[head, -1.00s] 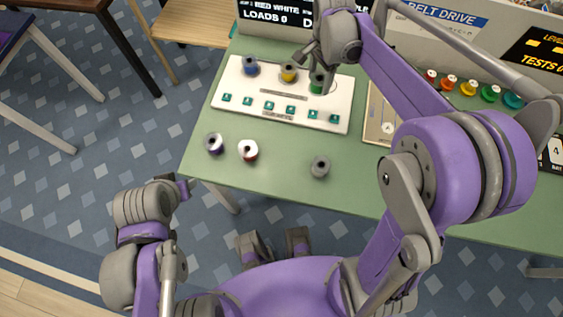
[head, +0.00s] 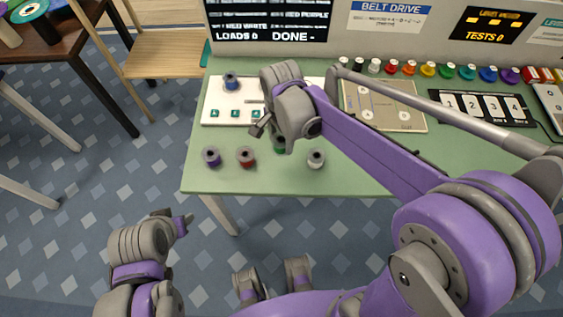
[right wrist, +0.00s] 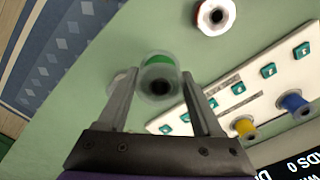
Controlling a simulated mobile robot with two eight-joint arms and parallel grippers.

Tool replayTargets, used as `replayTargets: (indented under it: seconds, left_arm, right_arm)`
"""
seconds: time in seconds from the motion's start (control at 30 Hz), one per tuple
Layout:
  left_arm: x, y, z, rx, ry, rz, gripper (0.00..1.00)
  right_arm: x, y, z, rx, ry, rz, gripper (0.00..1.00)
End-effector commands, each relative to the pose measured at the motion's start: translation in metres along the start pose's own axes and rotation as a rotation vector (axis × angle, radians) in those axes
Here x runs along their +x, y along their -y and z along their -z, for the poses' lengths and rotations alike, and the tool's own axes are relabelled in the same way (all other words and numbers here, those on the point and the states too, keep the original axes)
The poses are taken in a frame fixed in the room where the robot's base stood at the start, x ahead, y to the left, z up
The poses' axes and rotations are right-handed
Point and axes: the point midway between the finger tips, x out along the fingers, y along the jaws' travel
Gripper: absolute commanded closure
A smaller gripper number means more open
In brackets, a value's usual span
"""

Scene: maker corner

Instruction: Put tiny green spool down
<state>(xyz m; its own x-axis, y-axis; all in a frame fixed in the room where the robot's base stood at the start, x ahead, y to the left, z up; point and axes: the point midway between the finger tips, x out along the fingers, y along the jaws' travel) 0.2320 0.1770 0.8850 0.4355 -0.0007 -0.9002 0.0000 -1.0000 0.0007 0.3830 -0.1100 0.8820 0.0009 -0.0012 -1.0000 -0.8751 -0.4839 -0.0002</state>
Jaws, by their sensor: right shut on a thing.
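The tiny green spool (head: 279,146) is in my right gripper (head: 270,135), above the green table in front of the white board. In the right wrist view the green spool (right wrist: 160,62) sits between the two fingers, its hollow end toward the camera. Whether it touches the table I cannot tell. My right arm hides part of it in the head view. My left gripper (head: 182,224) is low at the left, away from the table; its opening is not clear.
The white board (head: 220,98) behind holds a blue spool (head: 232,81) and a yellow spool (right wrist: 244,127). The table's front edge is close.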

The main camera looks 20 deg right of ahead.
Motion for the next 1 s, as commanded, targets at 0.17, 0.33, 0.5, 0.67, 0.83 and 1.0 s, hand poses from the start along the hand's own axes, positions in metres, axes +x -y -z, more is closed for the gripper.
replayTargets:
  seconds: [0.17, 0.33, 0.5, 0.67, 0.83, 1.0]
  left_arm:
    - [0.004, 0.000, -0.003, 0.000, 0.002, 0.000, 0.50]
    - [0.005, 0.000, -0.004, 0.000, 0.002, 0.000, 0.50]
    - [0.008, 0.000, -0.006, 0.000, 0.004, 0.000, 0.50]
    - [0.008, 0.000, -0.006, 0.000, 0.004, 0.000, 0.50]
    - [0.008, 0.000, -0.006, 0.000, 0.004, 0.000, 0.50]
    - [0.012, 0.000, -0.009, 0.000, 0.005, 0.000, 0.50]
  right_arm:
    - [0.035, 0.000, 0.000, 0.000, 0.000, 0.000, 0.89]
    - [0.051, 0.000, 0.000, 0.000, 0.000, 0.000, 0.89]
    - [0.076, 0.000, 0.000, 0.000, 0.000, 0.000, 0.89]
    - [0.086, 0.000, 0.000, 0.000, 0.000, 0.000, 0.89]
    - [0.085, 0.000, 0.000, 0.000, 0.000, 0.000, 0.89]
    - [0.090, 0.000, 0.000, 0.000, 0.001, 0.000, 0.89]
